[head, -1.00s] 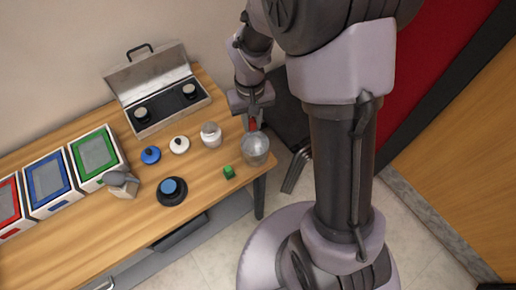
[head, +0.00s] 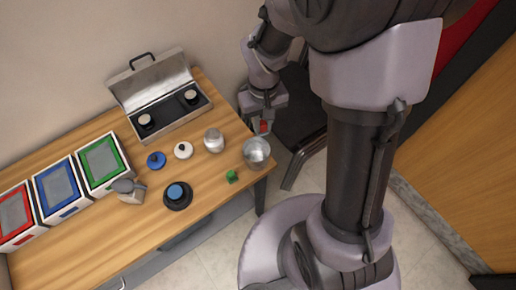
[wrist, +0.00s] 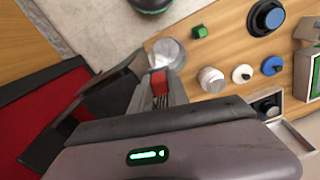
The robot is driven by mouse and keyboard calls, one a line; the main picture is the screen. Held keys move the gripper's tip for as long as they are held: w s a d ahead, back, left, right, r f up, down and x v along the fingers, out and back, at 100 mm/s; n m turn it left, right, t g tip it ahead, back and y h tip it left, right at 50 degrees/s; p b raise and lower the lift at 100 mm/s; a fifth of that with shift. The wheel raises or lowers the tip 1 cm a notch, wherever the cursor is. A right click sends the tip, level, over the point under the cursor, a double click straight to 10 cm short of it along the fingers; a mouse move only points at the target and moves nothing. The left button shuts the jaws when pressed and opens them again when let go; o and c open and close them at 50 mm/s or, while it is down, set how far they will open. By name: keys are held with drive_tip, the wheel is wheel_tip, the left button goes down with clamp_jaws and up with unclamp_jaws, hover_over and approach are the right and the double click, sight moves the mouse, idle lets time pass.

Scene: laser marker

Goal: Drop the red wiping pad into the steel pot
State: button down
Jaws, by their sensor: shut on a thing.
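The red wiping pad (wrist: 159,84) is held between the fingers of my gripper (wrist: 158,90) in the wrist view. In the head view the red pad (head: 264,127) shows small between the fingertips of my gripper (head: 262,128). The steel pot (head: 257,150) stands at the table's right end, just below the gripper in the picture. Its opening looks empty in the head view. In the wrist view the pot (wrist: 170,52) lies just beyond the pad and is partly hidden by the fingers.
A green cube (head: 232,176), a white jar (head: 213,140), a white-lidded piece (head: 183,150) and a blue knob (head: 156,160) stand left of the pot. An open metal case (head: 182,122) is at the back. A dark chair (head: 300,115) stands beyond the table's right end.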

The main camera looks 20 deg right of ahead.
wheel_tip(320, 180, down, 6)
drive_tip(key=b, duration=0.4)
drive_tip(key=shift+r, duration=0.15)
drive_tip(key=shift+s+r, duration=0.1)
drive_tip(key=c, duration=1.2)
unclamp_jaws()
drive_tip(key=shift+o, duration=0.2)
drive_tip(key=shift+r, duration=0.1)
wheel_tip(320, 180, up, 17)
drive_tip(key=p, duration=0.6)
hover_over(262, 134)
drive_tip(key=w, duration=0.1)
drive_tip(key=shift+d+r, duration=0.15)
drive_tip(key=shift+d, duration=0.05)
drive_tip(key=shift+w, duration=0.1)
